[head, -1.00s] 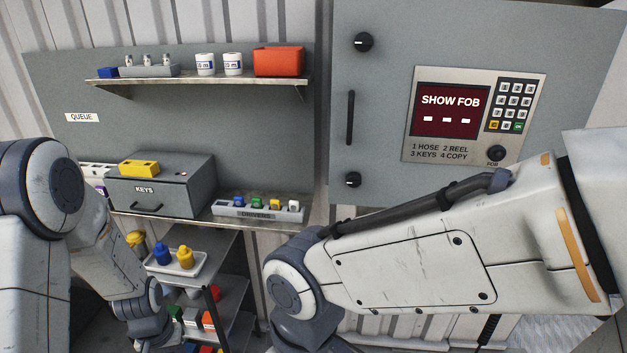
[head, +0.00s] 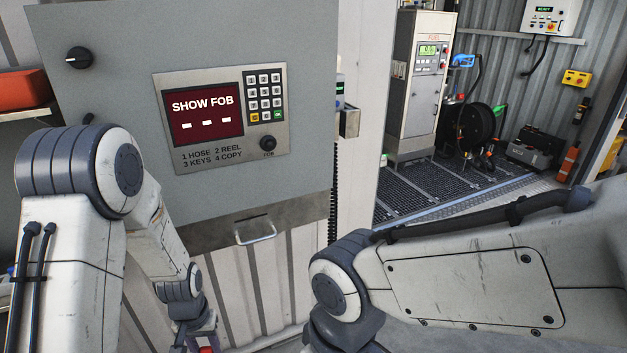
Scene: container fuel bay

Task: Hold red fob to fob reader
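The fob reader (head: 267,143) is a round black disc marked FOB, at the lower right of a grey panel with a keypad. The panel's dark red screen (head: 204,114) reads SHOW FOB above three white dashes. My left arm reaches down, and the top of my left gripper's end (head: 195,338) is cut off by the bottom edge, below and left of the reader and apart from it. A small red patch (head: 205,350) shows there; I cannot tell whether it is the red fob or whether the fingers are shut. My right gripper is out of view.
The grey cabinet (head: 290,60) has a drawer handle (head: 255,232) below the panel. An orange-red bin (head: 22,90) stands on a shelf at the left. At the back right are a pump cabinet (head: 418,90), a black hose reel (head: 482,125) and floor grating (head: 430,190).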

